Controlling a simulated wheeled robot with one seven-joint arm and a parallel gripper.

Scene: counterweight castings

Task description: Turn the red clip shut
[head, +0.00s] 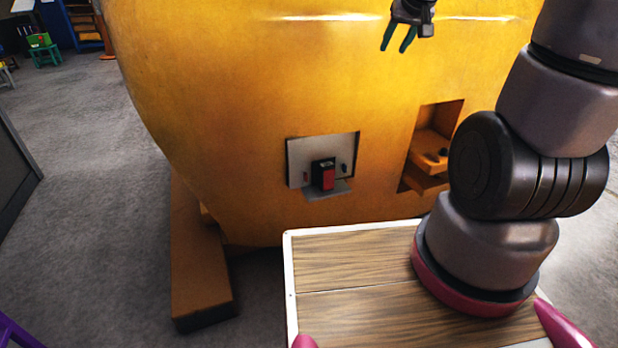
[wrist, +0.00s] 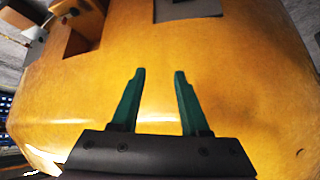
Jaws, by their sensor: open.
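A grey metal plate (head: 300,152) is set in the front of a large yellow casting (head: 240,90). A black block with a red front (head: 328,180) stands on the plate's small ledge. A small red piece (head: 305,178) shows on the plate just left of the block; I cannot tell which of the two red parts is the clip, or its angle. My gripper (head: 396,46) is open and empty, above and right of the plate and apart from it. In the wrist view its green fingers (wrist: 160,76) are spread before bare yellow surface, with part of the plate (wrist: 188,9) at the top edge.
A square recess (head: 434,130) with small dark parts inside lies right of the plate; it also shows in the wrist view (wrist: 84,30). A brown wooden beam (head: 200,265) rests on the floor at left. The casting's face between gripper and plate is clear.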

